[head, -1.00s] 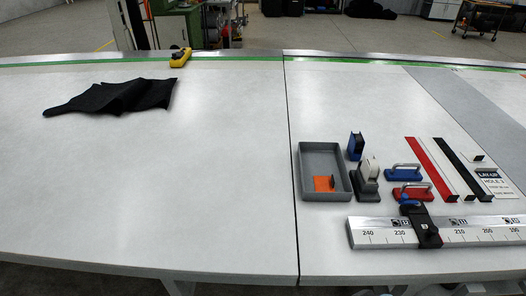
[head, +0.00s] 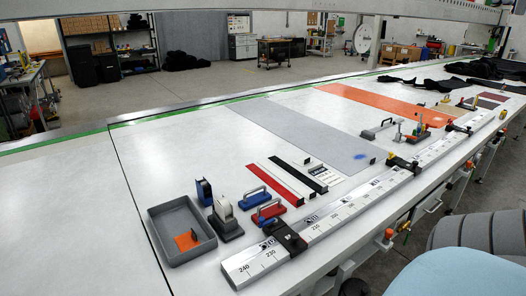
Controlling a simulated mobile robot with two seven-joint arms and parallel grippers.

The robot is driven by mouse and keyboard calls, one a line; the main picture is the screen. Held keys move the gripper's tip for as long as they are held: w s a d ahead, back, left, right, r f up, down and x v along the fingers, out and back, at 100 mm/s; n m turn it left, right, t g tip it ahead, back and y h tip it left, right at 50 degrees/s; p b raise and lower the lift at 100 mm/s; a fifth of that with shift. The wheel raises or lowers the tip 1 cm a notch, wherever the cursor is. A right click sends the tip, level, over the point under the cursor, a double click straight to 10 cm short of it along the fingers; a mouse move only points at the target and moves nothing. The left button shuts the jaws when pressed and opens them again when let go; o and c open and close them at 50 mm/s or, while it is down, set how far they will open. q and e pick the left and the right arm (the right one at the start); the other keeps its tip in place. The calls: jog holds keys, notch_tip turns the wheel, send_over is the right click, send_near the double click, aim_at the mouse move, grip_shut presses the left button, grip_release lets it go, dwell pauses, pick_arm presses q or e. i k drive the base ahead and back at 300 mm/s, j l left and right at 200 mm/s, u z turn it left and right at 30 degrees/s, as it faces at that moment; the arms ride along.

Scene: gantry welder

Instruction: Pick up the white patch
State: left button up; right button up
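I cannot make out a separate white patch on the pale table (head: 75,215). A small orange piece (head: 186,241) lies in the grey tray (head: 192,258) at the lower left. A white card with print (head: 322,172) lies beside the black strip (head: 298,173). A long grey sheet (head: 300,135) with a blue spot (head: 361,156) lies across the table, and an orange sheet (head: 395,108) lies beyond it. Neither of my grippers is in view.
A long ruler rail (head: 335,218) with black clamps runs along the front edge. Tape dispensers (head: 225,217), a blue handled block (head: 257,196), a red one (head: 268,212) and a red strip (head: 277,183) stand behind it. A chair (head: 450,270) is at lower right. The table's left is clear.

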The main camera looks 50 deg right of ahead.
aim_at(301, 162)
jog(key=z, duration=1.85)
jog(key=l+u, duration=0.1)
jog(key=u, duration=0.35)
jog(key=l+u, duration=0.1)
jog(key=u, duration=0.3)
jog(key=i+l+u, duration=0.1)
jog(key=u, duration=0.35)
jog(key=l+u, duration=0.25)
jog(key=k+l+u, duration=0.1)
jog(key=l+u, duration=0.15)
jog(key=l, duration=0.2)
jog(key=k+l+u, duration=0.1)
jog(key=l+u, duration=0.15)
jog(key=k+l+u, duration=0.1)
jog(key=l, duration=0.3)
jog(key=k+l+u, duration=0.1)
jog(key=l, duration=0.25)
jog(key=k+l+u, duration=0.1)
jog(key=l, duration=0.25)
jog(key=k, duration=0.1)
